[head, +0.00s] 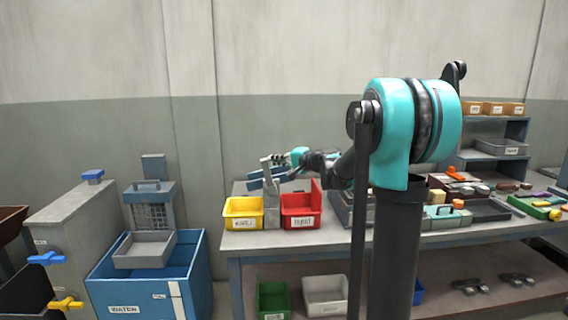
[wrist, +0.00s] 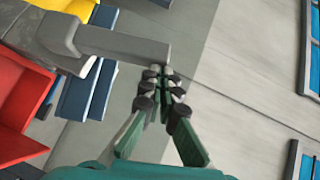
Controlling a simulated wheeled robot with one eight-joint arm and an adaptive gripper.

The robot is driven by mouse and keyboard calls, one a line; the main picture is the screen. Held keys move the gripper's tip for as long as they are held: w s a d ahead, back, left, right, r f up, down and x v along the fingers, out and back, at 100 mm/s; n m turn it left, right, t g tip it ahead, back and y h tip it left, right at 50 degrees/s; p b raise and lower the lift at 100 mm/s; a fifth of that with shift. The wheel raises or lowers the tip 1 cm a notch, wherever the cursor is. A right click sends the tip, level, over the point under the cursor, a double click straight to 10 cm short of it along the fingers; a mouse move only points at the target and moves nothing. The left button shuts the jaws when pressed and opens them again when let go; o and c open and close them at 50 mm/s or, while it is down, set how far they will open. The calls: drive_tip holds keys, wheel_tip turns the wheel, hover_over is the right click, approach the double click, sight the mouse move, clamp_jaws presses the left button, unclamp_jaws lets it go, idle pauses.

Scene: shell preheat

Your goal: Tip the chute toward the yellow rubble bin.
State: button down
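The yellow bin (head: 243,222) and the red bin (head: 300,223) stand side by side on the workbench, with a grey post (head: 271,209) between them. The blue-grey chute (head: 256,184) sits on top of the post, above the bins; its exact tilt is hard to tell. A grey bar (head: 265,167) rises at the chute. In the wrist view, a grey bar (wrist: 125,45) ends just ahead of my fingertips, and blue chute parts (wrist: 75,98) lie to the left. My gripper (wrist: 162,82) has its fingertips close together with nothing visible between them. Contact with the bar is unclear. It also shows in the head view (head: 281,159).
A blue water tub (head: 200,277) with a grey basket (head: 145,250) stands left of the bench (head: 236,249). Grey trays, tools and small blocks cover the bench's right side. Green (head: 272,302) and white (head: 325,296) bins sit on the lower shelf.

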sight(264, 160)
drive_tip(key=a+n+h, duration=0.1)
drive_tip(key=a+g+h, duration=0.1)
drive_tip(key=a, duration=0.1)
drive_tip(key=shift+a+n, duration=0.3)
drive_tip(key=shift+n, duration=0.1)
drive_tip(key=shift+a+f, duration=0.25)
drive_tip(key=shift+a, duration=0.55)
